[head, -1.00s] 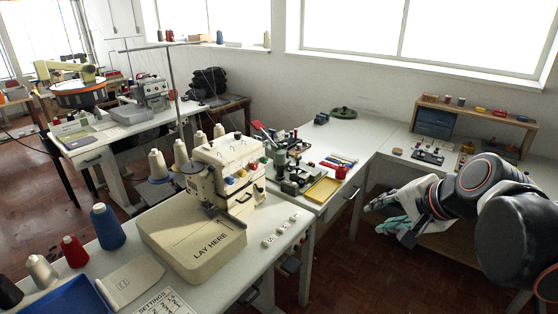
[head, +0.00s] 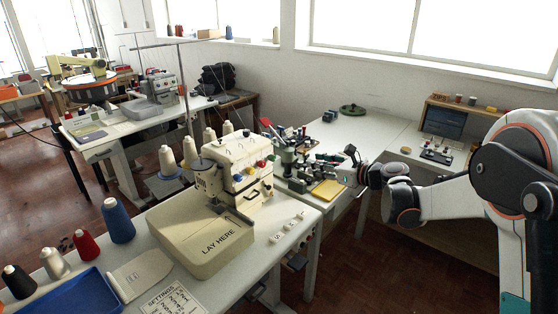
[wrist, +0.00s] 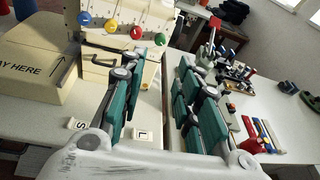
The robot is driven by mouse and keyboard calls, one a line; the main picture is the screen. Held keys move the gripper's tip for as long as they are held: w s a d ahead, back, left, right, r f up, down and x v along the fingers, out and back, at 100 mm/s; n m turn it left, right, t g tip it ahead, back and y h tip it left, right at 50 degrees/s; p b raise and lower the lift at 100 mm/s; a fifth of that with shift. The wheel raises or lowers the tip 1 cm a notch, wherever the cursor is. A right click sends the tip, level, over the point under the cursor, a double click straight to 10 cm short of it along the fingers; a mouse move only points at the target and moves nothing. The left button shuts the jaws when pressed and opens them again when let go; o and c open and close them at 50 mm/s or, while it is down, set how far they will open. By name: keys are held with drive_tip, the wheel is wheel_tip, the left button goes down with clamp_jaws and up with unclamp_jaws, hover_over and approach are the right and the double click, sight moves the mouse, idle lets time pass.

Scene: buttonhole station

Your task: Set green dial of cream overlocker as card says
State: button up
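The cream overlocker (head: 232,150) stands on the near table. In the wrist view its front (wrist: 146,14) shows at upper left with a row of dials: blue (wrist: 85,18), yellow (wrist: 110,26), red (wrist: 135,32) and the green dial (wrist: 160,39) at the right end. The pointer setting of the green dial is too small to read. My gripper (wrist: 168,62) is open and empty, its teal fingers apart below and right of the green dial, not touching it. In the head view my gripper (head: 346,170) is right of the machine. The settings card (head: 174,299) lies at the front edge, its text unreadable.
Labelled white switches (head: 288,227) sit on the table right of the machine. Behind stand a side bench with tools and a yellow tray (head: 328,190). Thread cones (head: 118,220) and a blue bin (head: 80,297) are at left. A second machine (head: 160,88) stands farther back.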

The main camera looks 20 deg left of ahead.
drive_tip(key=w+a+f+m+y, duration=0.2)
drive_tip(key=w+a+f+m, duration=0.2)
drive_tip(key=f+m, duration=0.15)
drive_tip(key=b, duration=0.3)
approach(274, 159)
drive_tip(key=shift+y, duration=0.4)
drive_tip(key=x, duration=0.4)
drive_tip(key=f+x, duration=0.1)
drive_tip(key=x, duration=0.2)
drive_tip(key=shift+w, duration=0.15)
drive_tip(key=shift+w+a+r, duration=0.1)
drive_tip(key=shift+w+a, duration=0.2)
drive_tip(key=shift+a, duration=0.3)
drive_tip(key=shift+c, duration=0.5)
clamp_jaws()
